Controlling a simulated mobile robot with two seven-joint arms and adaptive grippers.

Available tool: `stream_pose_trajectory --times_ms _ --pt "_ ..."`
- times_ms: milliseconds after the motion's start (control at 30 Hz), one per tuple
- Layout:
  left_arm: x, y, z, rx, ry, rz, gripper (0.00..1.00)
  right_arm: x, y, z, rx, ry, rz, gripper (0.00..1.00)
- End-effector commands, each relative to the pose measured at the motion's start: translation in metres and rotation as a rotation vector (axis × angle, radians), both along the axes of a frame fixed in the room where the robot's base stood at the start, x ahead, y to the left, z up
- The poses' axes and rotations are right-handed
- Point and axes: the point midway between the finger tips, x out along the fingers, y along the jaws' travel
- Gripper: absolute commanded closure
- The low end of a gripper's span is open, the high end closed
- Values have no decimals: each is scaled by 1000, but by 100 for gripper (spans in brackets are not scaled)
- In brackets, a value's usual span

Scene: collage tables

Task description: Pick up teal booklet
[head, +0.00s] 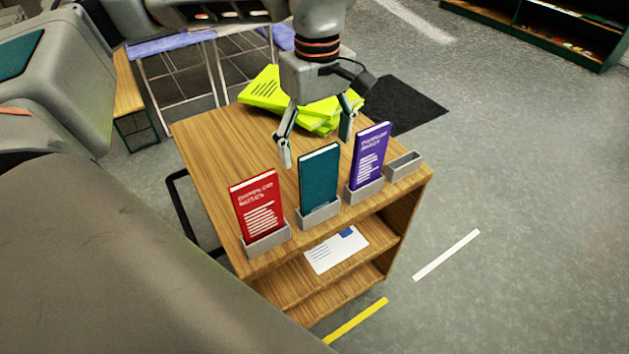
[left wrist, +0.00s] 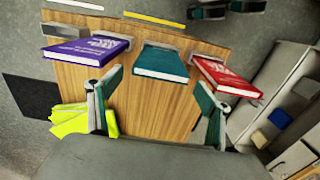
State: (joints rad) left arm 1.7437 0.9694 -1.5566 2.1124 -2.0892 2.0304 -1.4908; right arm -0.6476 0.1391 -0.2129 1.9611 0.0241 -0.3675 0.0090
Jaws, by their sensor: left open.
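The teal booklet (head: 319,180) stands upright in a grey holder (head: 320,213) on the wooden table, between a red booklet (head: 257,205) and a purple booklet (head: 370,157). My left gripper (head: 316,148) is open and empty, above and behind the teal booklet, with its fingers apart. In the left wrist view the teal booklet (left wrist: 160,63) lies ahead, between the two fingers (left wrist: 158,108), and nothing is between the fingertips. The right gripper is not in view.
Lime-green booklets (head: 275,92) lie stacked at the table's back. An empty grey holder (head: 403,166) stands at the right end of the row. A white card (head: 335,252) lies on the shelf below. The wooden top (head: 215,150) is clear at left.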

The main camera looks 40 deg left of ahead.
Motion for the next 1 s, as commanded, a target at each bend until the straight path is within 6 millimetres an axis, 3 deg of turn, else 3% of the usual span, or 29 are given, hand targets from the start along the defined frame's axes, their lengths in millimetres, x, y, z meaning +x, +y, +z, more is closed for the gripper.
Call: stream_pose_trajectory --times_ms 533,867,1000 --pt "-4 -9 -65 -1 3 -1 22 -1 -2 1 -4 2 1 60" --pt "-4 -9 -72 -1 0 0 22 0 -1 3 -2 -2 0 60" --pt "-4 -9 -72 -1 0 0 55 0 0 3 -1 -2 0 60"
